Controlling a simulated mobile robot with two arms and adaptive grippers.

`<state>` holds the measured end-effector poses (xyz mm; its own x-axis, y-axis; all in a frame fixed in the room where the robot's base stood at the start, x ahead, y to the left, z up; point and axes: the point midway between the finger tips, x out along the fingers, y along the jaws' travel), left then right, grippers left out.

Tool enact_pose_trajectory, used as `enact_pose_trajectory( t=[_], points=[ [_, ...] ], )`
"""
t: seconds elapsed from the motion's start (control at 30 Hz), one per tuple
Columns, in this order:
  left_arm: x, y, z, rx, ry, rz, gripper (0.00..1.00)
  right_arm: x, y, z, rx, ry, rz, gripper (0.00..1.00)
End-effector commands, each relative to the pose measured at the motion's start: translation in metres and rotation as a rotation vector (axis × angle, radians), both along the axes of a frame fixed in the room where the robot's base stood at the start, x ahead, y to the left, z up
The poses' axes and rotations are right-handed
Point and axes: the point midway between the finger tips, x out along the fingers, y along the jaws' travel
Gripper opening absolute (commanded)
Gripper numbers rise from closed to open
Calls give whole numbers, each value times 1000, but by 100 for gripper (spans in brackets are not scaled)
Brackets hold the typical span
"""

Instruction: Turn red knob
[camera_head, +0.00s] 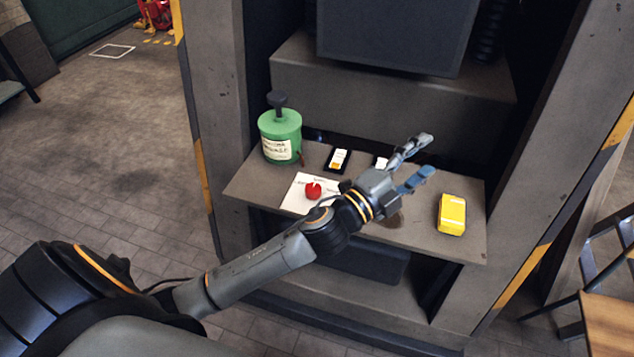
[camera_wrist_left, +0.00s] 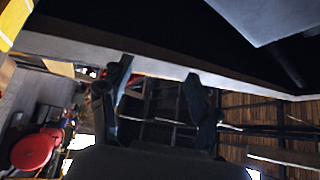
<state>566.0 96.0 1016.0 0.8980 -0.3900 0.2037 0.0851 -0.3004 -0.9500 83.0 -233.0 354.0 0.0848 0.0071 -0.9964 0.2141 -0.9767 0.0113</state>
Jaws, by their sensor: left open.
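The red knob (camera_head: 313,190) sits on a white plate (camera_head: 297,202) on the grey shelf, left of my left forearm in the head view. My left gripper (camera_head: 424,158) is open and empty above the shelf, to the right of the knob and apart from it. In the left wrist view the two fingers (camera_wrist_left: 158,95) stand spread with nothing between them. I cannot make out the knob for certain in that view. My right gripper is in neither view.
A second card is partly hidden behind my gripper. Upright posts flank the shelf. A chair (camera_head: 600,265) stands at right.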

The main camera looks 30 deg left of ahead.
Motion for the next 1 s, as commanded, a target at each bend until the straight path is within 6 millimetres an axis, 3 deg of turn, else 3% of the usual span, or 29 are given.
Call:
enact_pose_trajectory(
  t=[0.03,0.1,0.2,0.33,0.47,0.57,0.67,0.7,0.8,0.9,1.0],
  points=[
    [0,-19,23,108,-128,-80,62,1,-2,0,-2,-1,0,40],
    [-8,-46,44,267,-301,-198,62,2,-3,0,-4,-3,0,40],
    [-26,-79,54,508,-528,-368,62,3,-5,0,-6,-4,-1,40],
    [-47,-99,37,843,-774,-595,62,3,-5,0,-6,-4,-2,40],
    [-55,-84,-1,1194,-944,-838,62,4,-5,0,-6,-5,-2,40],
    [-51,-45,-32,1466,-1003,-1037,62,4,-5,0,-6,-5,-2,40],
    [-41,14,-54,1728,-991,-1248,62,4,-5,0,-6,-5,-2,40],
    [-37,42,-59,1824,-964,-1333,62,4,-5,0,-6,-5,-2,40],
    [-29,112,-59,2016,-850,-1527,62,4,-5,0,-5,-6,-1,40],
    [-27,170,-50,2138,-717,-1680,62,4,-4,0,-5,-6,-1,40],
    [-30,207,-40,2197,-609,-1778,62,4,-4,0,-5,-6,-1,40]
  ],
)
